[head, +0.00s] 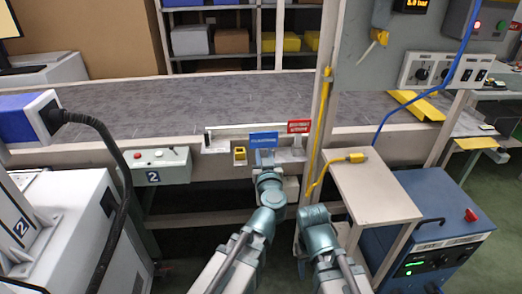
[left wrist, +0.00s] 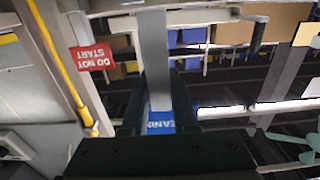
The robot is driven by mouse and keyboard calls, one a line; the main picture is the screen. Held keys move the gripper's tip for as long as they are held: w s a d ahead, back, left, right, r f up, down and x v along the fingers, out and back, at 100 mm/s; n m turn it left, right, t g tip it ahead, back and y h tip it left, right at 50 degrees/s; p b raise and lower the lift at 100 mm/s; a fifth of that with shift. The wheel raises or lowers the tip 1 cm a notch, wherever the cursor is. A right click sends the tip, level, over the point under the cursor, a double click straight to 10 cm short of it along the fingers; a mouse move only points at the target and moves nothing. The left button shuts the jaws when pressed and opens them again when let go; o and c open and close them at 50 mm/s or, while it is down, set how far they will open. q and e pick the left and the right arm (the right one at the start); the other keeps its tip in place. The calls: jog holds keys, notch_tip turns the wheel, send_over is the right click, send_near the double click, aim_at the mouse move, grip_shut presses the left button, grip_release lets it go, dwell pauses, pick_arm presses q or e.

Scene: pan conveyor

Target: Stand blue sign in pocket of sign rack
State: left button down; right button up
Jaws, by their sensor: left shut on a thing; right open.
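The blue sign (head: 264,139) is upright at the conveyor's front edge in the head view. My left gripper (head: 265,157) is just below it and shut on it. In the left wrist view, part of the blue sign (left wrist: 160,124) with white letters shows between the dark fingers, behind a grey bar (left wrist: 155,60). The sign rack (head: 216,147) is on the conveyor front; my gripper hides part of it. I cannot tell whether the sign is in a pocket. My right gripper (head: 299,244) is low beside my right arm, mostly hidden, open and away from the rack.
A red sign (head: 299,127) stands right of the blue one; it also shows in the left wrist view (left wrist: 92,58). A yellow block (head: 240,153) is left of my left gripper. A post with a yellow cable (head: 322,120) and a small table (head: 372,190) are to the right.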

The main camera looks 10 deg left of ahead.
pick_arm(q)
jog(key=w+r+p, duration=0.5)
jog(key=w, duration=1)
jog(key=shift+r, duration=0.2)
jog(key=shift+s+a, duration=0.1)
notch_tip(320, 180, down, 6)
jog(key=b, duration=0.5)
jog(key=shift+r, duration=0.1)
jog(key=shift+f+b, duration=2.3)
jog(key=shift+b, duration=0.2)
jog(key=c, duration=0.6)
grip_release()
jog(key=shift+s, duration=0.1)
jog(key=v, duration=1.3)
jog(key=shift+s, duration=0.3)
